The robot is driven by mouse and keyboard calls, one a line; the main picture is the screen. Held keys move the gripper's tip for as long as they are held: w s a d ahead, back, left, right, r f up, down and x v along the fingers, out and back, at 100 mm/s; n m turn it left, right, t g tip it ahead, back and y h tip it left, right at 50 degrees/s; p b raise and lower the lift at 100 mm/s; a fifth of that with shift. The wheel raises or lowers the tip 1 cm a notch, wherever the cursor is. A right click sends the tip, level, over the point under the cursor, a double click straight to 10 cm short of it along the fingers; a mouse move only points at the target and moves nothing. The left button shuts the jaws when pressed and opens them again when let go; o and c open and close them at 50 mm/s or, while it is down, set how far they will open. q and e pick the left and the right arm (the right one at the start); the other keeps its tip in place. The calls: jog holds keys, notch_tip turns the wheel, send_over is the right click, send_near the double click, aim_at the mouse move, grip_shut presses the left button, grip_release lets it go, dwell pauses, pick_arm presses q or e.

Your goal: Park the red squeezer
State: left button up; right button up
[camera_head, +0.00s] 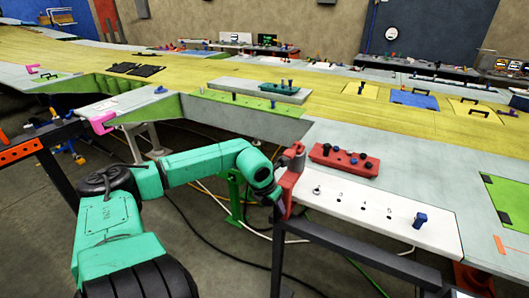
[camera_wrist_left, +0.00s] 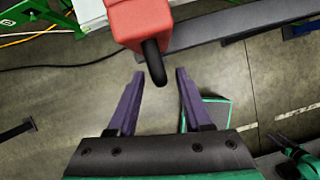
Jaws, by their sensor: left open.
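The red squeezer (camera_head: 286,182) is at the left end of a white numbered board, partly hidden by my left gripper in the head view. In the left wrist view, a red body (camera_wrist_left: 140,18) with a black rounded end (camera_wrist_left: 154,62) comes in from the top. My left gripper (camera_wrist_left: 160,74) is open, and its two purple fingers stand apart on either side of the black end, with visible gaps. In the head view the left gripper (camera_head: 276,192) is beside the squeezer.
The white board (camera_head: 365,212) has numbered spots, a small metal part (camera_head: 317,190) and a blue piece (camera_head: 420,220). A red block with dark knobs (camera_head: 344,160) lies behind it on the wing. A dark rail (camera_head: 350,245) runs below the board's front.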

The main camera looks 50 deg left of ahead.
pick_arm(q)
jog(key=b+v, duration=0.1)
jog(key=v, duration=0.9)
jog(key=shift+a+b, duration=0.4)
jog(key=shift+s, duration=0.1)
